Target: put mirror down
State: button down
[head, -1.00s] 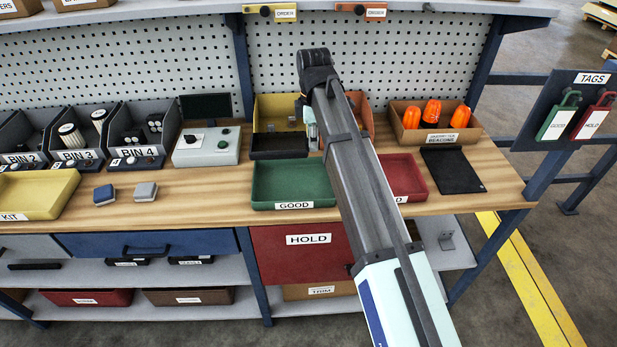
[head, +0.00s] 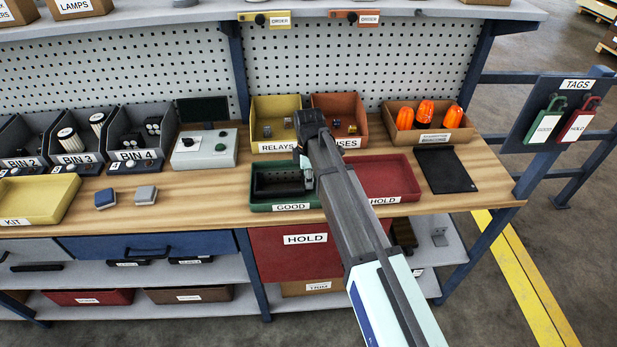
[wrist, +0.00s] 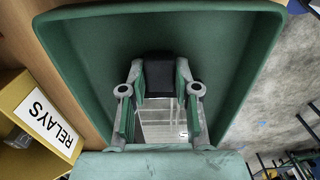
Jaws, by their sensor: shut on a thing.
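The mirror (head: 278,182) is a dark rectangular piece, seen within the outline of the green GOOD tray (head: 290,207) in the head view. In the wrist view the black end of the mirror (wrist: 158,76) and a reflective face show between the fingers. My gripper (head: 307,174) is shut on the mirror at the tray's right side, partly hidden by my arm. The green tray's walls (wrist: 60,60) surround the fingers in the wrist view. I cannot tell whether the mirror touches the tray floor.
The red HOLD tray (head: 408,183) is right of the green tray, partly behind my arm. The yellow RELAYS bin (head: 276,147) and orange FUSES bin (head: 349,143) stand behind. A black mat (head: 446,170) lies at right.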

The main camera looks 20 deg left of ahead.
jog(key=shift+f, duration=0.15)
jog(key=c, duration=0.8)
grip_release()
jog(key=shift+f, duration=0.15)
jog(key=shift+c, duration=0.2)
notch_tip(320, 180, up, 12)
jog(key=b, duration=0.3)
